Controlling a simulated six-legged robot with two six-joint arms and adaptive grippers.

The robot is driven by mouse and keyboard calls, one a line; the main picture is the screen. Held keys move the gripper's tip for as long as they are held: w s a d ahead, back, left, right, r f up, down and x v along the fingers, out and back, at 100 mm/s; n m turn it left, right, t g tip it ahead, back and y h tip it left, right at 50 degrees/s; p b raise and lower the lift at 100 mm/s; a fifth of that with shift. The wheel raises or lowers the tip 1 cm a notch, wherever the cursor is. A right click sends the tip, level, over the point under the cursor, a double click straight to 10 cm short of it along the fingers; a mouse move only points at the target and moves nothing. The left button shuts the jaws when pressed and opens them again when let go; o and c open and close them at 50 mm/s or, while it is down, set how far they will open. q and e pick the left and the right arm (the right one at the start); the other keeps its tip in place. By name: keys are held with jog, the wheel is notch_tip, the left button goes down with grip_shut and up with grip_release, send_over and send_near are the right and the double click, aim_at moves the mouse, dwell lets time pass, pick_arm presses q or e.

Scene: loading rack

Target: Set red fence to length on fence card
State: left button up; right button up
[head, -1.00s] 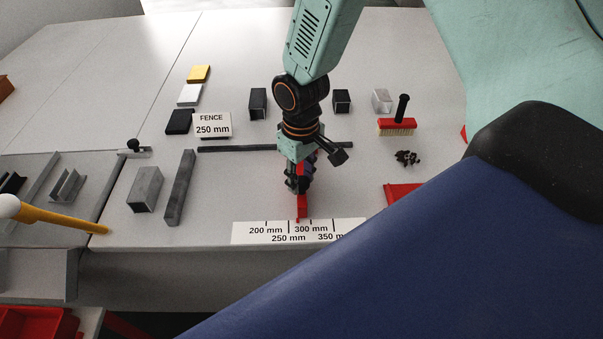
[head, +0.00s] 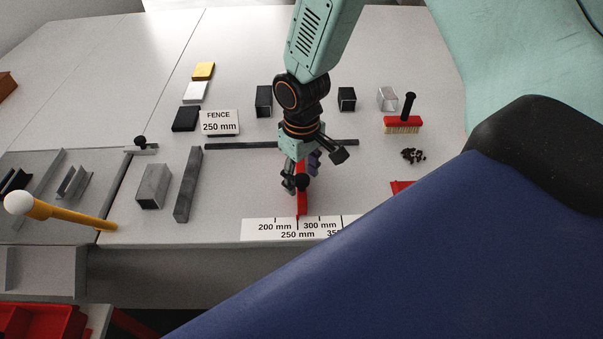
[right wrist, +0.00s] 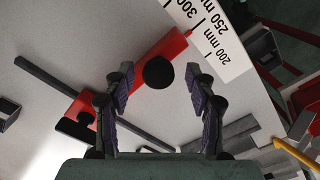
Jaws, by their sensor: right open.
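The red fence (head: 302,204) lies across a dark rail and points at the printed scale (head: 262,232). Its tip is close to the 250 mm mark. It also shows with its black knob (right wrist: 158,72) in the right wrist view. The fence card (head: 220,122) reads "FENCE 250 mm" and stands behind the rail. My right gripper (head: 297,184) is above the fence by the knob. In the right wrist view its fingers (right wrist: 160,82) are apart, one on each side of the knob, with no visible contact. My left gripper is out of view.
The dark rail (head: 240,146) runs across the table. Grey metal bars (head: 186,185) lie left of the fence. A red brush (head: 403,124) and dark crumbs (head: 413,156) are to the right.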

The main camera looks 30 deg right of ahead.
jog(key=shift+w, duration=0.15)
jog(key=shift+w+r, duration=0.1)
jog(key=shift+r, duration=0.1)
notch_tip(320, 180, up, 12)
jog(key=shift+f, duration=0.15)
dwell(0.4)
jog(key=shift+s+f, duration=0.1)
jog(key=shift+s, duration=0.1)
